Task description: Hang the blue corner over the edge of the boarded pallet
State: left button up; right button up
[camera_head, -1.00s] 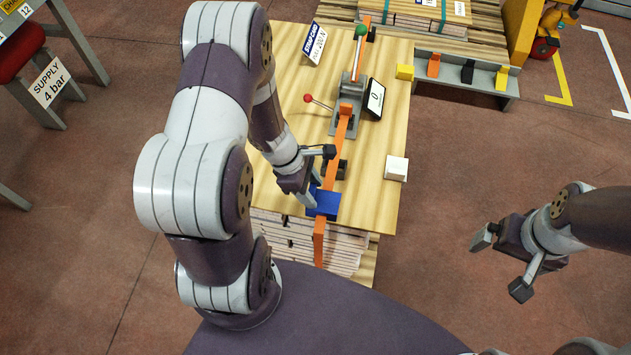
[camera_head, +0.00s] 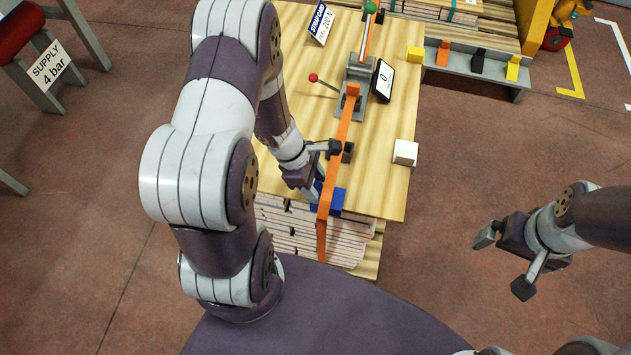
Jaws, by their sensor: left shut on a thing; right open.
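The boarded pallet (camera_head: 390,185) has a light wooden top over a stack of boards, with its near edge facing me. The blue corner (camera_head: 336,199) is at that near edge. My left gripper (camera_head: 317,187) is shut on it from the left. The orange strap (camera_head: 325,215) crosses in front of the blue corner and its end hangs below the edge; I cannot tell whether they touch. The arm and strap partly hide the corner, so its exact seat on the edge is unclear. My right gripper (camera_head: 506,264) is open and empty, off the right side of the pallet.
A grey rack (camera_head: 455,74) holds more corners.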

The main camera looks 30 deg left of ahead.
pick_arm(q)
jog(key=shift+f+b, duration=0.3)
jog(key=shift+f, duration=0.05)
dwell(0.3)
jog(key=o, duration=1.1)
jog(key=p+v, duration=0.4)
jog(key=v, duration=0.8)
jog(key=shift+a+r+p, duration=0.1)
jog(key=shift+r+p, duration=0.2)
jog(key=shift+p, duration=0.05)
